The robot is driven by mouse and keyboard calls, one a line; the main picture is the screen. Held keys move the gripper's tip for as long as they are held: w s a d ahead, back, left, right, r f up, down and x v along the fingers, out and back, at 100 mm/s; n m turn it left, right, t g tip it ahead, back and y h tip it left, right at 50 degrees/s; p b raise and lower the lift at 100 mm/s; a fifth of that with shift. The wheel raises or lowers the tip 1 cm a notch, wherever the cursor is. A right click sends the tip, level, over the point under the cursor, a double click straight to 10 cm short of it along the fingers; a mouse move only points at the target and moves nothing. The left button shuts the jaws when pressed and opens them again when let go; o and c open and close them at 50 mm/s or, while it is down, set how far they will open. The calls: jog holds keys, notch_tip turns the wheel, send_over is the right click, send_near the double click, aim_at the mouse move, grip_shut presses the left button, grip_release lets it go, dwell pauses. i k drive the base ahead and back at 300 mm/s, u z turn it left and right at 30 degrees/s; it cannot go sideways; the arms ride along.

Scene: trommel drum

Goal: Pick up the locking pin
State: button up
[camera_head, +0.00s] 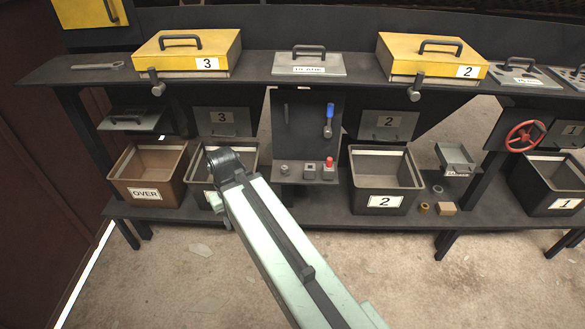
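I cannot tell for certain which thing is the locking pin. A blue-handled piece with a dark lower part (329,112) hangs on the upright dark panel (305,140) at the middle of the bench. A small thin dark piece (286,111) also shows at the left of that panel. My arm (285,250) reaches up from the bottom right and ends in a dark rounded joint in front of the bin below plate 3. No gripper fingers show. Nothing is seen held.
A red button box (329,168) and small fittings sit below the panel. Bin 2 (385,201), bin OVER (145,193) and bin 1 (566,205) stand on the lower shelf. Yellow lids 3 (188,62) and 2 (435,63) lie above. A red handwheel (525,136) is at right.

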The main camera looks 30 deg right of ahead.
aim_at(329, 166)
jog(key=u, duration=2.9)
jog(key=k, duration=2.5)
jog(key=z, duration=0.55)
jog(key=i, duration=1)
